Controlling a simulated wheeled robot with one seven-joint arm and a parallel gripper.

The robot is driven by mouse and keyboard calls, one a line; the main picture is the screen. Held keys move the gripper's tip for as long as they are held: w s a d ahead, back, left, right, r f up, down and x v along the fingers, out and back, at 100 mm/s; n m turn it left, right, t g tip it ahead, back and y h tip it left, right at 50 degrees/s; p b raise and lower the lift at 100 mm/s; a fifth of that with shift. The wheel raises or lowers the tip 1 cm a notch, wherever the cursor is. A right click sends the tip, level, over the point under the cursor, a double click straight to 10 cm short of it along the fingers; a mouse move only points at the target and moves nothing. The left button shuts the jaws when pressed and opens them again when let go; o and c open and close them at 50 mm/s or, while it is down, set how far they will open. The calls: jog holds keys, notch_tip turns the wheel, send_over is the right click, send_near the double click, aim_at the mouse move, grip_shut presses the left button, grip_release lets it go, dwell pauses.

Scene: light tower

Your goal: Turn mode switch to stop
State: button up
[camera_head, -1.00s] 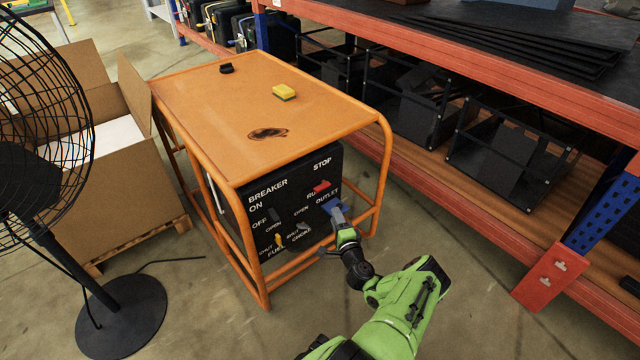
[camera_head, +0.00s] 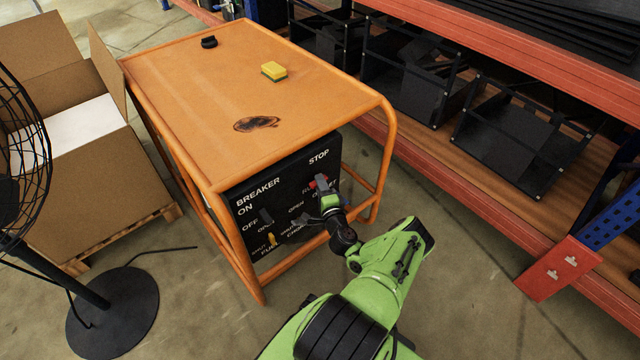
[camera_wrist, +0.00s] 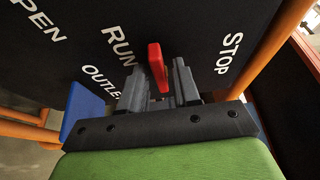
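The mode switch is a red lever (camera_wrist: 157,68) on the black control panel (camera_head: 284,190). In the wrist view it stands between the RUN and STOP labels, nearer RUN. My gripper (camera_wrist: 159,86) is open, with one finger on each side of the lever. A narrow gap shows on both sides, and I cannot tell whether either finger touches it. In the head view my gripper (camera_head: 322,187) is at the right part of the panel, below STOP, and hides most of the lever.
A blue outlet handle (camera_wrist: 83,109) is left of my gripper. Orange frame tubes (camera_head: 384,150) surround the panel under the orange top (camera_head: 200,90). A yellow sponge (camera_head: 273,71) lies on top. A fan (camera_head: 110,310) and an orange-edged shelf (camera_head: 560,95) flank the unit.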

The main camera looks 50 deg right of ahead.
aim_at(319, 171)
grip_shut()
jog(key=shift+r, duration=0.15)
jog(key=m+y+p, duration=0.1)
jog(key=m, duration=0.1)
jog(key=r+m+g+y+p, duration=0.1)
jog(key=m, duration=0.1)
jog(key=r+m+p, duration=0.1)
jog(key=m+p, duration=0.1)
jog(key=shift+d+m+g+y, duration=0.3)
jog(key=shift+d+m+y, duration=0.05)
jog(key=shift+m+y, duration=0.05)
jog(key=m, duration=0.1)
jog(key=m+y, duration=0.1)
jog(key=m+y+p, duration=0.1)
jog(key=shift+s+d+r, duration=0.1)
jog(key=shift+d+r, duration=0.15)
jog(key=shift+d, duration=0.15)
jog(key=shift+s+d+r+m+y+b, duration=0.1)
jog(key=shift+d+m+y+b, duration=0.2)
jog(key=shift+m+y, duration=0.5)
jog(key=shift+d+m+y+b, duration=0.2)
jog(key=shift+m+y, duration=0.3)
jog(key=shift+m, duration=0.5)
jog(key=shift+d, duration=0.1)
